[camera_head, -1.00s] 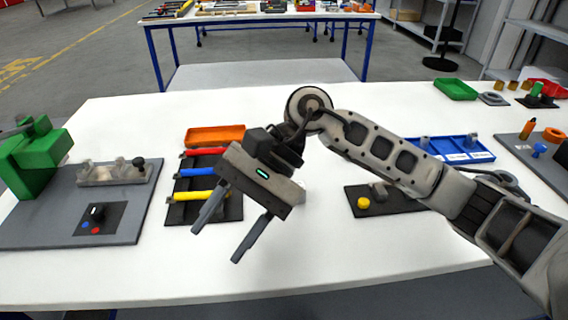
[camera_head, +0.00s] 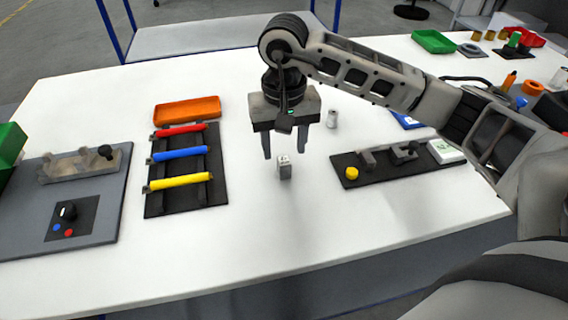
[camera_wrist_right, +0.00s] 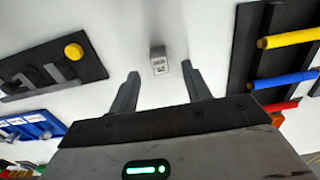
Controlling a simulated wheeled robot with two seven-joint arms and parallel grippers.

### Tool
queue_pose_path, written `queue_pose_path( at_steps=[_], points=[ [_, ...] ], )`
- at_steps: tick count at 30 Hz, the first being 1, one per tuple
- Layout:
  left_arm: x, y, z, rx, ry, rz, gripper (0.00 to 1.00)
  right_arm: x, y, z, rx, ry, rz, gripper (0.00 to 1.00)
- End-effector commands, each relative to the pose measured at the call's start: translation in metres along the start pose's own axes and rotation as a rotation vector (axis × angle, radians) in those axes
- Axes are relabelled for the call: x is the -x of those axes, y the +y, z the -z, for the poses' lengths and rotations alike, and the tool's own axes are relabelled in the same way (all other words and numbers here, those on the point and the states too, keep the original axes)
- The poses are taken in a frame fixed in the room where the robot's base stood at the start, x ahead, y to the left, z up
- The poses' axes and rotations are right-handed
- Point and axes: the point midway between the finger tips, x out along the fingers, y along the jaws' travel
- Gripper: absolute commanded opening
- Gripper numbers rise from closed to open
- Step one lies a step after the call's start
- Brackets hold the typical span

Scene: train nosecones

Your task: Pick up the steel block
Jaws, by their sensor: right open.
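In the right wrist view the block (camera_wrist_right: 159,62) shows just beyond the gap between the open fingertips (camera_wrist_right: 160,70). No finger appears to touch it. My left gripper is not in view.
A rack with red, blue and yellow handled tools (camera_head: 182,181) and an orange tray (camera_head: 187,110) lie left. A black fixture with a yellow knob (camera_head: 351,173) lies right. A small grey cylinder (camera_head: 332,119) stands behind. White table around the block is clear.

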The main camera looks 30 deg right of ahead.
Motion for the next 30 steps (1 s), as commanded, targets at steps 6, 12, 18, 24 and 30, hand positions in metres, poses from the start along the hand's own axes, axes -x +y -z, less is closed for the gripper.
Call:
queue_pose_path(
  at_steps=[6, 12, 18, 24, 30],
  points=[
    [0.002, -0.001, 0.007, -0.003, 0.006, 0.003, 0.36, -0.016, 0.000, 0.001, 0.001, -0.003, 0.000, 0.48],
    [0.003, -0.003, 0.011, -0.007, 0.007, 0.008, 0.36, -0.047, 0.001, 0.003, 0.000, -0.004, 0.002, 0.48],
    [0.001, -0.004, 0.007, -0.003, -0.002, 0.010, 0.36, -0.057, 0.001, 0.004, 0.002, 0.001, 0.002, 0.48],
    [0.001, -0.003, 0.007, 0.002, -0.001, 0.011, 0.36, -0.057, 0.001, 0.004, 0.001, 0.001, 0.002, 0.34],
    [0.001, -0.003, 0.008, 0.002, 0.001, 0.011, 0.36, -0.056, 0.001, 0.004, 0.001, 0.002, 0.002, 0.00]
  ],
)
